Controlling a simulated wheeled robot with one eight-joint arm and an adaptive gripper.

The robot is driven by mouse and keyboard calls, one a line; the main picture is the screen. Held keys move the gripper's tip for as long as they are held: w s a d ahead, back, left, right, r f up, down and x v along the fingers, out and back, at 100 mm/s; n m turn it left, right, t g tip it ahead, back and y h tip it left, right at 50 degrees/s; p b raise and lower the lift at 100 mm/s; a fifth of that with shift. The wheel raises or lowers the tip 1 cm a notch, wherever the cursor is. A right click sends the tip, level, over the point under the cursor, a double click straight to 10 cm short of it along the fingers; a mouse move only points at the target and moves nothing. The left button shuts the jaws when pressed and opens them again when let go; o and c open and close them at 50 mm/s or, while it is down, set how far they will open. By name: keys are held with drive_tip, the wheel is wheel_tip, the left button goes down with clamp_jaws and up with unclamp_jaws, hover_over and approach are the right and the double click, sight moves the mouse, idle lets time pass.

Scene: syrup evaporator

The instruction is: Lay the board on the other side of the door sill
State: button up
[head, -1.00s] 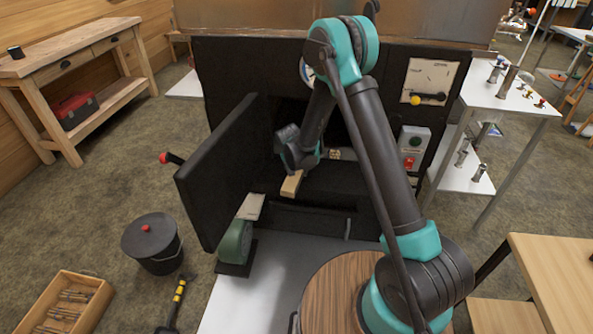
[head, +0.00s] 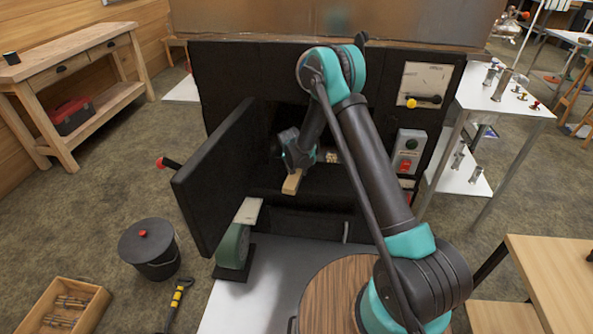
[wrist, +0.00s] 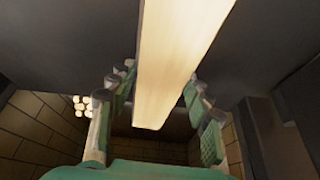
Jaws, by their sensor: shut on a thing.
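The board (head: 292,184) is a pale wooden strip in the firebox doorway. Its near end shows just above the dark door sill (head: 320,196) in the head view. In the wrist view the board (wrist: 180,60) runs from the top edge down between the fingers. My gripper (head: 300,160) is inside the dark opening, shut on the board, and partly hidden in shadow. Its green-padded fingers (wrist: 160,95) stand on both sides of the board. I cannot tell whether the board touches the sill or the floor inside.
The black firebox door (head: 216,180) stands open at the left, close beside my forearm. Brick walls (wrist: 40,125) surround my gripper, with pale lumps (wrist: 82,105) to the left. A lidded bucket (head: 150,250) is on the floor.

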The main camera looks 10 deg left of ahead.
drive_tip(key=o, duration=1.5)
drive_tip(key=shift+c, duration=0.2)
drive_tip(key=shift+r, duration=0.1)
drive_tip(key=d+v, duration=0.1)
drive_tip(key=v, duration=1.1)
drive_tip(key=s+d+r, duration=0.6)
drive_tip(key=d, duration=0.3)
drive_tip(key=s+d+r, duration=0.6)
drive_tip(key=d, duration=0.3)
drive_tip(key=s+d+n, duration=0.1)
drive_tip(key=s+d, duration=0.4)
drive_tip(key=s, duration=0.6)
drive_tip(key=s+d+n, duration=0.1)
drive_tip(key=s+d, duration=0.5)
drive_tip(key=s, duration=0.5)
drive_tip(key=shift+s+f+y, duration=0.2)
drive_tip(key=shift+s+y, duration=0.05)
drive_tip(key=shift+y, duration=0.15)
